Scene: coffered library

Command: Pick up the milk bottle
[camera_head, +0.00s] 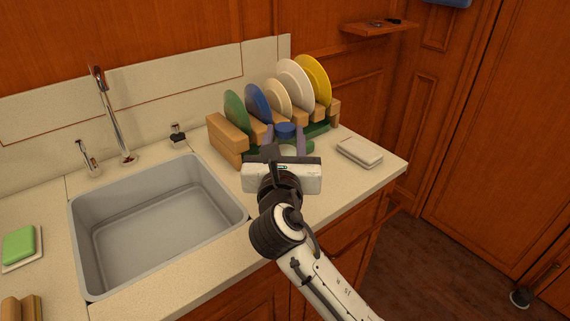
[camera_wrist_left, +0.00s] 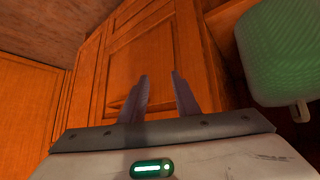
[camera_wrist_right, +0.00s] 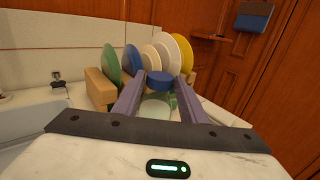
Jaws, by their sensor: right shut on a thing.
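The milk bottle (camera_head: 286,130) has a blue cap and a pale body, and it stands on the counter in front of the dish rack. In the right wrist view the bottle (camera_wrist_right: 155,107) shows upright between the purple fingers. My right gripper (camera_head: 285,139) is shut on the bottle; its own body hides the lower part in the head view. My left gripper (camera_wrist_left: 160,78) shows only in its wrist view, fingers apart and empty, in front of wooden cabinet doors.
A wooden dish rack (camera_head: 228,139) with several coloured plates stands right behind the bottle. A pale flat block (camera_head: 360,151) lies to its right. The grey sink (camera_head: 150,235) is on the left, with a tap (camera_head: 114,120) behind. A green sponge (camera_head: 19,244) lies far left.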

